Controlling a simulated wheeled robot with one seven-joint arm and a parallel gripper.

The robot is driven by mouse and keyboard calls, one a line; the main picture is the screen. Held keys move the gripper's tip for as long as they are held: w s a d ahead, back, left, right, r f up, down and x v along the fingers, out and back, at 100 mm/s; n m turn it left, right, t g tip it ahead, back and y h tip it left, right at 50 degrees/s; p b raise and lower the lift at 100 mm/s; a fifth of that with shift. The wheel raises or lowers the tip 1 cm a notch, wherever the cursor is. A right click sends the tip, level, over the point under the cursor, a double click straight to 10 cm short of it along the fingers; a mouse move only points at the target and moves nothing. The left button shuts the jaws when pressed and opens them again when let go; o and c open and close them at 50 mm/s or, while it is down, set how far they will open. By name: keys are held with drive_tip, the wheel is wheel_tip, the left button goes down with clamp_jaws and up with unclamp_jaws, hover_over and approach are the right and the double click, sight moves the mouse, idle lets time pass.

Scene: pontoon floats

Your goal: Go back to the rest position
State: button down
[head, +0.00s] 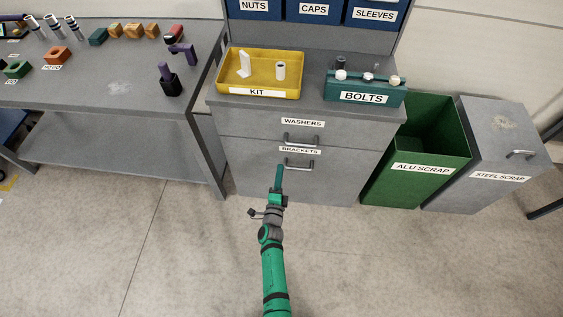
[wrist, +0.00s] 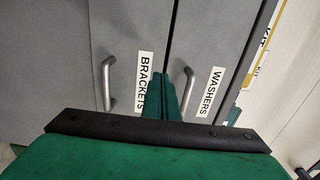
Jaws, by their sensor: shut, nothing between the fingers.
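My green arm reaches forward over the floor in the head view. My gripper (head: 280,177) is in front of the grey drawer cabinet and appears near the BRACKETS drawer handle (head: 299,165); I cannot tell how far apart they are. In the wrist view the two green fingers of my gripper (wrist: 164,98) are together with nothing between them. The BRACKETS handle (wrist: 107,84) and the WASHERS handle (wrist: 187,90) lie on either side of them. Both drawers look shut.
A yellow KIT tray (head: 256,92) holding a white bracket and a sleeve stands on the cabinet beside a green BOLTS box (head: 366,97). Scrap bins ALU (head: 422,168) and STEEL (head: 500,177) stand right. A grey workbench (head: 120,88) is left. Floor around my arm is clear.

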drive_tip(key=shift+s+a, duration=0.15)
drive_tip(key=shift+s, duration=0.65)
drive_tip(key=shift+s+a, duration=0.1)
drive_tip(key=shift+s, duration=0.65)
drive_tip(key=s+d+r+n+y, duration=0.1)
drive_tip(key=s+r+n, duration=0.3)
drive_tip(key=s, duration=0.8)
drive_tip(key=s+r+n+y, duration=0.1)
drive_tip(key=s+n, duration=0.5)
drive_tip(key=s, duration=0.6)
drive_tip(key=s+r+n+g, duration=0.2)
drive_tip(key=s+r+n, duration=0.7)
drive_tip(key=s+r, duration=0.7)
drive_tip(key=shift+s+d+r, duration=0.15)
drive_tip(key=shift+s+r, duration=0.1)
drive_tip(key=shift+r, duration=0.2)
